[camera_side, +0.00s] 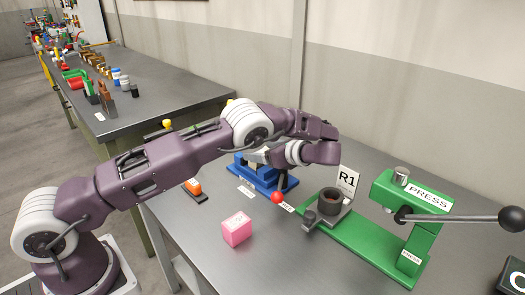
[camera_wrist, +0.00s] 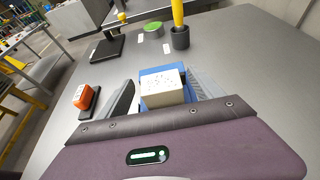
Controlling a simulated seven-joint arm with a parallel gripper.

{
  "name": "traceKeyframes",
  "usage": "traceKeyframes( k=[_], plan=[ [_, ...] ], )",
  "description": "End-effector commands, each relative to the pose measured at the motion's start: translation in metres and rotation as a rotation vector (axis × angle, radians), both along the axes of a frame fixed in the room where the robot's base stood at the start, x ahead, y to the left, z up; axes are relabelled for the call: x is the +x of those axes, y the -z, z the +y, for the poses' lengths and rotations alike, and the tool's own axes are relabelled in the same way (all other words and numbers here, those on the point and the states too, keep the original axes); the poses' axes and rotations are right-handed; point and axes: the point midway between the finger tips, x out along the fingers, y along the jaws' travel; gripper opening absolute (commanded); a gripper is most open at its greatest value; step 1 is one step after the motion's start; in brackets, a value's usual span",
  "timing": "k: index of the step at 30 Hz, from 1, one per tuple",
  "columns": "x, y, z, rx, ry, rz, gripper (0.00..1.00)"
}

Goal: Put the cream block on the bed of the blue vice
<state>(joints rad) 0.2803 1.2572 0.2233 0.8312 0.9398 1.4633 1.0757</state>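The cream block (camera_wrist: 162,88), specked on the face I see, sits between the two fingers of my gripper (camera_wrist: 160,80) in the wrist view. The fingers flank it closely; I cannot tell whether both press on it. The blue vice (camera_wrist: 158,70) shows just behind and beneath the block. In the side view the blue vice (camera_side: 270,182) stands on the bench below my wrist, with a red ball (camera_side: 277,197) in front of it. My arm hides its upper part, so contact between block and bed is not clear.
A pink block (camera_side: 237,229) lies in front of the vice. An orange block (camera_side: 192,186) on a dark base is to its left. A green press (camera_side: 400,232) with a long lever and a dark cup (camera_side: 330,202) stand to the right.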

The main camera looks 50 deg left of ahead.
Motion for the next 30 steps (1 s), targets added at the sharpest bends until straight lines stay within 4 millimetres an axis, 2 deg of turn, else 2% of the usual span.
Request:
traceKeyframes(
  k=[5,8,15,18,23,30],
  plan=[
    [0.001,-0.004,-0.005,0.0,0.002,-0.002,0.76],
    [0.001,-0.012,-0.022,0.0,0.004,-0.004,0.76],
    [0.001,-0.035,-0.081,0.0,0.003,-0.005,0.76],
    [0.001,-0.042,-0.097,0.001,0.002,-0.004,0.76],
    [0.0,-0.048,-0.11,0.0,0.001,-0.002,0.76],
    [0.0,-0.05,-0.111,-0.004,-0.002,-0.003,0.76]
  ],
)
